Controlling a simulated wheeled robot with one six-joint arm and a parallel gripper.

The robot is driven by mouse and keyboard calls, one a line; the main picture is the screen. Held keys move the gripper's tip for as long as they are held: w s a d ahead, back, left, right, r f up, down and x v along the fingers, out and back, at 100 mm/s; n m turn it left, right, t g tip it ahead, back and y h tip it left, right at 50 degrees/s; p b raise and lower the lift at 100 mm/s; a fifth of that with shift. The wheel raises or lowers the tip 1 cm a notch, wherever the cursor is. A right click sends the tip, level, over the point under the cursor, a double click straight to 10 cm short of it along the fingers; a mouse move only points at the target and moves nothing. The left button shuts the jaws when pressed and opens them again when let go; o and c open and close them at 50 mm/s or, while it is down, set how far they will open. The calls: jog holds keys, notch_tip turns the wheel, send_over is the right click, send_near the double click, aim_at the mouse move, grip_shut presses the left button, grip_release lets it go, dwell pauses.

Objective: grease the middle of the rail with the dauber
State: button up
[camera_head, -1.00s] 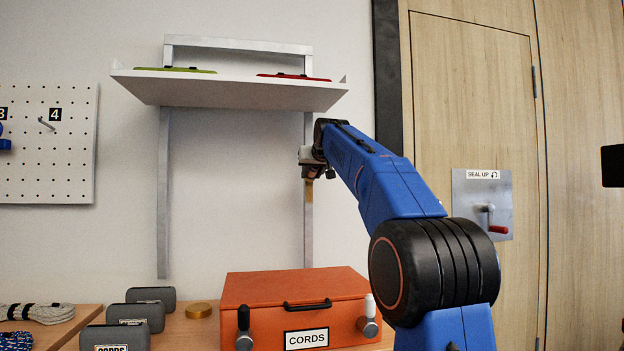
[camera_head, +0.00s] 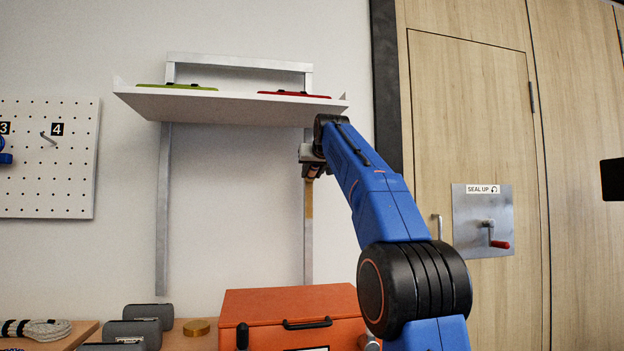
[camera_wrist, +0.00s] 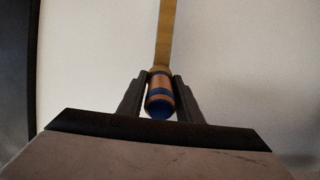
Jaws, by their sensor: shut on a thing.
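My gripper (camera_wrist: 160,100) is shut on the dauber (camera_wrist: 160,97), a short copper-coloured cylinder with blue bands and a blue end. In the head view my gripper (camera_head: 312,168) is at the right-hand metal rail (camera_head: 308,245) under the shelf, in its upper part. A yellow-brown streak (camera_head: 309,203) shows on that rail just below the gripper. In the wrist view a yellow-brown strip (camera_wrist: 166,35) runs up from the dauber's far end. The contact between dauber and rail is not clear. A similar left-hand rail (camera_head: 163,220) looks plain grey.
A white shelf (camera_head: 225,108) is just above my gripper, with a green and a red flat item. A crank panel (camera_head: 483,222) is on the wood wall to the right.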

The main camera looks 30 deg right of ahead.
jog(key=shift+r, duration=2)
jog(key=shift+f, duration=11.05)
jog(key=shift+f, duration=0.15)
jog(key=shift+f, duration=1.65)
jog(key=shift+r, duration=5.6)
